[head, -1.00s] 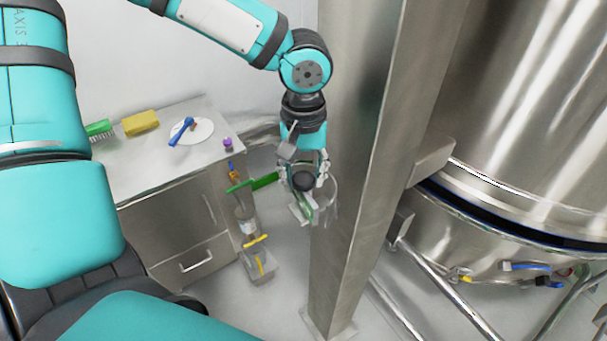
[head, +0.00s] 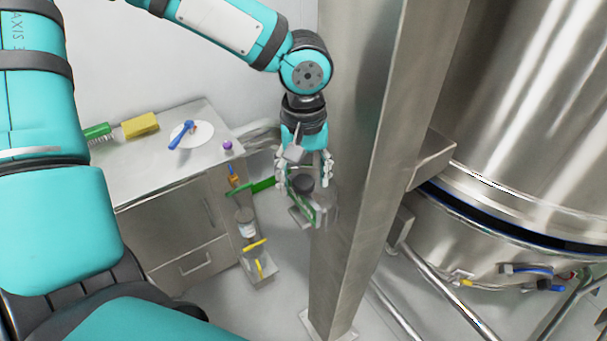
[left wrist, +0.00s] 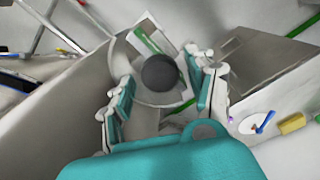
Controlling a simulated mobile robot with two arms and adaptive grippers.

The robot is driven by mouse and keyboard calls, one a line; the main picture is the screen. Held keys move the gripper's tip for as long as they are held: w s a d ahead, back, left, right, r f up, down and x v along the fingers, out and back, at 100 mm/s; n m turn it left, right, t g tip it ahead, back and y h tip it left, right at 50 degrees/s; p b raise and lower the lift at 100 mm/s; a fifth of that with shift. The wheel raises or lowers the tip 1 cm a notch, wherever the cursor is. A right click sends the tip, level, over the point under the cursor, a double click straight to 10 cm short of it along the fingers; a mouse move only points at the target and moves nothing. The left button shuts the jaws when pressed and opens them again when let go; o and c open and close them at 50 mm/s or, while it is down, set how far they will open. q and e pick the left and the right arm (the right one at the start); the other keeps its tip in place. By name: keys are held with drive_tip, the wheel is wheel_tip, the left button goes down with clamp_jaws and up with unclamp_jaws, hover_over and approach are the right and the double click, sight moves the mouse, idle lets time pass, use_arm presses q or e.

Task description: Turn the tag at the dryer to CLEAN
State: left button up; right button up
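The tag at the dryer shows as a plate with a green stripe (head: 301,214) and a dark round knob (head: 303,184) in front, beside the steel post. In the left wrist view the plate (left wrist: 144,40) lies behind the dark knob (left wrist: 160,72), inside a pale round rim. Its lettering cannot be read. My left gripper (head: 304,178) is at the tag, with one finger on each side of the knob. In the left wrist view the fingers are spread and a gap shows between them and the knob. My right gripper is not in view.
The steel post (head: 365,170) stands close to the gripper's right. The large dryer vessel (head: 510,110) with pipes is further right. A steel cabinet (head: 130,185) at left carries a green brush (head: 98,132), a yellow sponge (head: 140,125) and a white plate (head: 205,132).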

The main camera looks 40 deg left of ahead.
use_arm(q)
drive_tip(key=shift+o, duration=0.2)
wheel_tip(320, 180, up, 12)
idle(0.5)
idle(0.4)
